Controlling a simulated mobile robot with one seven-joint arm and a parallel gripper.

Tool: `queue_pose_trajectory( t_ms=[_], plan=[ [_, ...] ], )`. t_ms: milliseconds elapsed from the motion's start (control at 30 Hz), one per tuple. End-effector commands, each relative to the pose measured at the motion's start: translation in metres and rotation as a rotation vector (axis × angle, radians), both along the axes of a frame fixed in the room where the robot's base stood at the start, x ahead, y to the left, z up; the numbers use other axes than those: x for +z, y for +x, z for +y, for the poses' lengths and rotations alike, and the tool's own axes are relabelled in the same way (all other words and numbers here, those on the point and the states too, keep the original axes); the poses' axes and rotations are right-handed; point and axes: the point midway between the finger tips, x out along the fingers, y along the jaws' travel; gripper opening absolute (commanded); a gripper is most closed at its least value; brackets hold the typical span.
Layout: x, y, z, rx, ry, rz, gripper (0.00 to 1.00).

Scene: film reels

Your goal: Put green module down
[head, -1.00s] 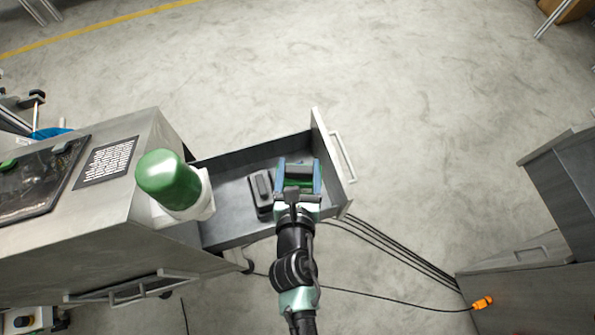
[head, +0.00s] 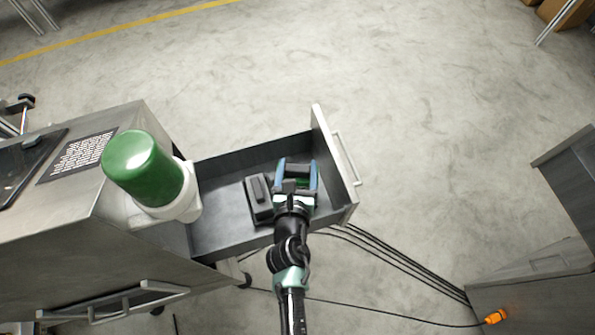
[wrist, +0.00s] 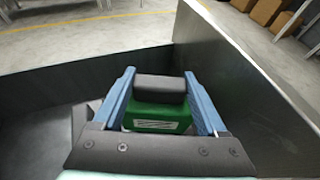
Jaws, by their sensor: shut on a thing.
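The green module (wrist: 158,112) has a green body with a dark grey block on top and a pale marking on its near face. It sits between the blue fingers of my gripper (wrist: 158,88), which is shut on it. In the head view my gripper (head: 296,172) is inside the open metal drawer (head: 220,222), near its front panel, and mostly covers the module. I cannot tell whether the module touches the drawer floor.
A dark grey module (head: 259,200) lies in the drawer just left of my gripper. A large green-capped white device (head: 145,170) stands on the cabinet (head: 60,225). The drawer's back left area is bare. Cables (head: 400,262) run across the floor at right.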

Motion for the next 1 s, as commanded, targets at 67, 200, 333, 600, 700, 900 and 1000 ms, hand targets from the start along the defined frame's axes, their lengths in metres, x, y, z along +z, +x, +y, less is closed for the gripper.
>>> queue_pose_trajectory(
  t_ms=[67,200,333,600,700,900,1000],
  plan=[
    [-0.0089,0.0012,-0.0001,0.0,0.0,-0.004,0.0],
    [-0.0063,0.0011,0.0007,0.002,0.0,-0.004,0.0],
    [-0.0071,0.001,0.0005,0.002,0.0,-0.004,0.0],
    [-0.0146,0.0002,0.0001,0.001,0.0,-0.001,0.82],
    [-0.0145,0.0002,0.0001,0.001,0.0,-0.001,1.0],
    [-0.0144,0.0001,0.0001,0.0,-0.001,0.0,1.0],
    [-0.0114,0.0,0.0,0.0,0.0,-0.001,1.0]
  ],
)
